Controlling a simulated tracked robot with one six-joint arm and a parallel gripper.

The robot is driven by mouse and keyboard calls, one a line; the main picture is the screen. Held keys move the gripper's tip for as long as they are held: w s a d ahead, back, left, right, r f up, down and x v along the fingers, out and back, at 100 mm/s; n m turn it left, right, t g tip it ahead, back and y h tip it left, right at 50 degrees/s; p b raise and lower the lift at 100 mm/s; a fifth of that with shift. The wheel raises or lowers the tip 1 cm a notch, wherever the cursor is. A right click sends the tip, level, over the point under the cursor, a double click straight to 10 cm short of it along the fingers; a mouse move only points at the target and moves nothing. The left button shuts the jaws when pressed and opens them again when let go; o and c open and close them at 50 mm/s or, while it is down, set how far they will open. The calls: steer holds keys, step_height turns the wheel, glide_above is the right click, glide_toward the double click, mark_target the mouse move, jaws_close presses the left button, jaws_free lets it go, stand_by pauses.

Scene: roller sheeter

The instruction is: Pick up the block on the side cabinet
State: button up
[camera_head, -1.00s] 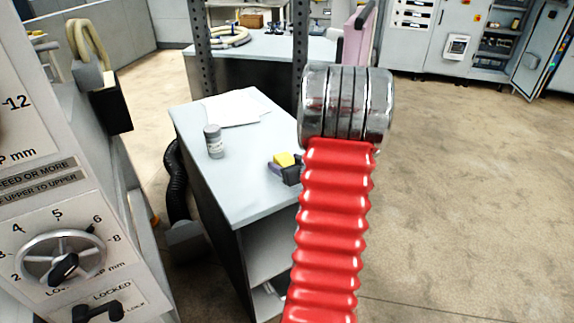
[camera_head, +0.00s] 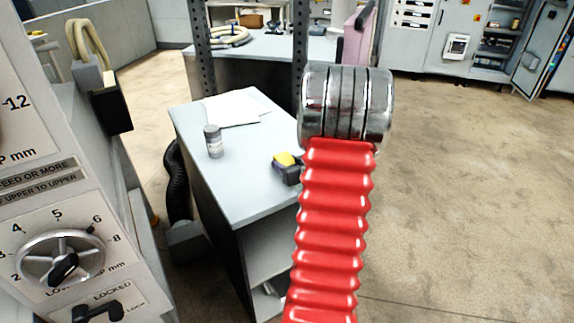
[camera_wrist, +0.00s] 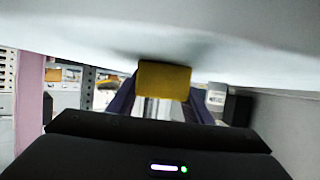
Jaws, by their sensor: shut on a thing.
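The yellow block (camera_head: 286,158) is at the right part of the grey side cabinet's top (camera_head: 245,200). In the wrist view, the block (camera_wrist: 163,76) is in the middle, against the pale cabinet surface that fills the top of the picture. My gripper (camera_wrist: 163,100) is shut on the block, with a purple finger on each side of it. In the head view, the dark gripper (camera_head: 287,171) is partly hidden behind my red arm. I see no clear gap between block and cabinet top.
The machine with dials (camera_head: 60,230) stands at the left. A workbench (camera_head: 270,45) is behind; open floor (camera_head: 460,180) is at the right.

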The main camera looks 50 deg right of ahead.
steer(key=shift+c, duration=0.9)
steer(key=shift+r, duration=0.15)
step_height(320, 180, up, 10)
stand_by(0.4)
